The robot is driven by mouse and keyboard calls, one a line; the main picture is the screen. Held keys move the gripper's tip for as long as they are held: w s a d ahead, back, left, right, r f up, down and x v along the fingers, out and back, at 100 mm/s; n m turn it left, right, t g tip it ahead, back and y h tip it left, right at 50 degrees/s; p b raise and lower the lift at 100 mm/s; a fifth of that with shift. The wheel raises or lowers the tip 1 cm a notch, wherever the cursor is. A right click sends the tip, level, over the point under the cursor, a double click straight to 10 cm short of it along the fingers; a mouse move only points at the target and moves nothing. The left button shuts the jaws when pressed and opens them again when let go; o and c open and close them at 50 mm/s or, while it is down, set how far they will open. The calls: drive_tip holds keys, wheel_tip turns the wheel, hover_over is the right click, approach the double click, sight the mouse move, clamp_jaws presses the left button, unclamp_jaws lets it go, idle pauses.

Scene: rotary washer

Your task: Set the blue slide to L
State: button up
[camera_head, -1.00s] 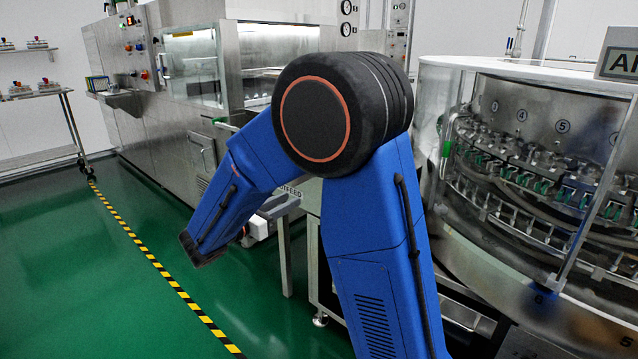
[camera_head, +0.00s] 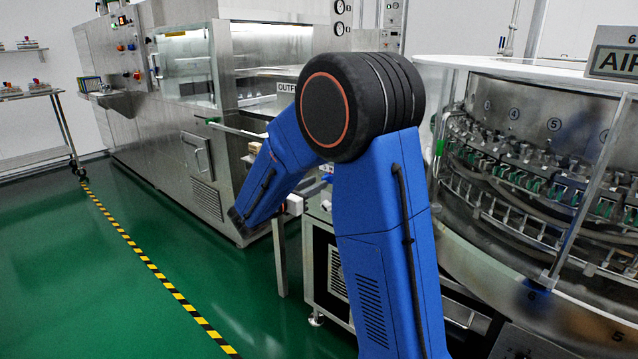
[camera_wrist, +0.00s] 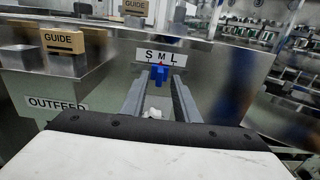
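The blue slide (camera_wrist: 160,74) is near the middle of the wrist view, with a small red mark at its top. It sits below a plate lettered S M L (camera_wrist: 161,57). The red mark appears under the M, left of the L. My gripper (camera_wrist: 160,86) has its two grey fingers apart and reaches toward the slide. The slide shows between the fingertips, apparently beyond them; I see no contact. A small white thing (camera_wrist: 153,112) shows between the fingers near their base. In the head view my arm hides most of the gripper.
A box with a GUIDE label (camera_wrist: 63,42) stands at left in the wrist view, above an OUTFEED label (camera_wrist: 57,104). A steel panel (camera_wrist: 225,75) lies at right. In the head view the rotary washer (camera_head: 545,190) is at right; green floor (camera_head: 120,290) is clear at left.

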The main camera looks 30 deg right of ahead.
drive_tip(key=shift+x, duration=1.35)
clamp_jaws()
drive_tip(key=shift+s+d, duration=0.25)
drive_tip(key=shift+s, duration=0.45)
drive_tip(key=shift+s+d, duration=0.25)
drive_tip(key=shift+s, duration=0.4)
unclamp_jaws()
drive_tip(key=shift+s, duration=0.1)
drive_tip(key=v, duration=1.7)
drive_tip(key=shift+a, duration=0.2)
